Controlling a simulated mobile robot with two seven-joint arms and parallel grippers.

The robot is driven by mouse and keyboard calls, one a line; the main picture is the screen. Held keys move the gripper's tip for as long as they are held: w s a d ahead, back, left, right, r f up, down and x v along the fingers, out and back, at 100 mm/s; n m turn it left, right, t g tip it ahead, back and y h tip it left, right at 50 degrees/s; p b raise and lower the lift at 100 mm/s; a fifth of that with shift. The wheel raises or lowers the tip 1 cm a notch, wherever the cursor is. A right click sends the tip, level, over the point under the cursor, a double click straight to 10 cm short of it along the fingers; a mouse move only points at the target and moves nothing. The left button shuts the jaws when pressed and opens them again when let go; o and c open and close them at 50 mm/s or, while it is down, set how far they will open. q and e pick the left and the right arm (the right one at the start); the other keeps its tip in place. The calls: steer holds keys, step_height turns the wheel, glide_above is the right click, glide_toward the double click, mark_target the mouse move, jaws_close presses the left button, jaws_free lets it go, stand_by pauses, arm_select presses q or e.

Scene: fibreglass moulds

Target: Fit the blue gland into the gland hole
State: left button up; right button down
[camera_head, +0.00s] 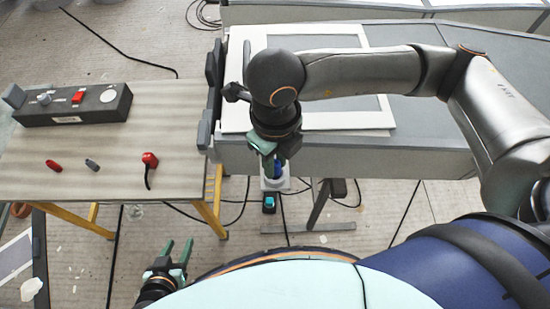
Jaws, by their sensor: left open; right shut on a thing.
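My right gripper (272,158) points down in front of the grey mould's near side. It is shut on the blue gland (279,169), of which only a small part shows beside the fingers. A small white box (274,184) is directly below and behind the gland. I cannot tell whether the gland touches it, and no gland hole can be made out. My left gripper (178,254) is open and empty, low in the picture, away from the table and the mould.
The table (120,185) at left bears a dark control box (75,104), a red piece (54,166), a grey piece (92,164) and a red plug (150,159). A white frame (345,121) lies on the mould (420,150). Cables cross the floor.

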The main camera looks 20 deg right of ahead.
steer(key=shift+f, duration=0.4)
steer(key=shift+f, duration=0.15)
steer(key=c, duration=0.7)
jaws_free()
step_height(320, 180, up, 12)
steer(key=shift+r+b, duration=0.2)
steer(key=shift+b, duration=0.25)
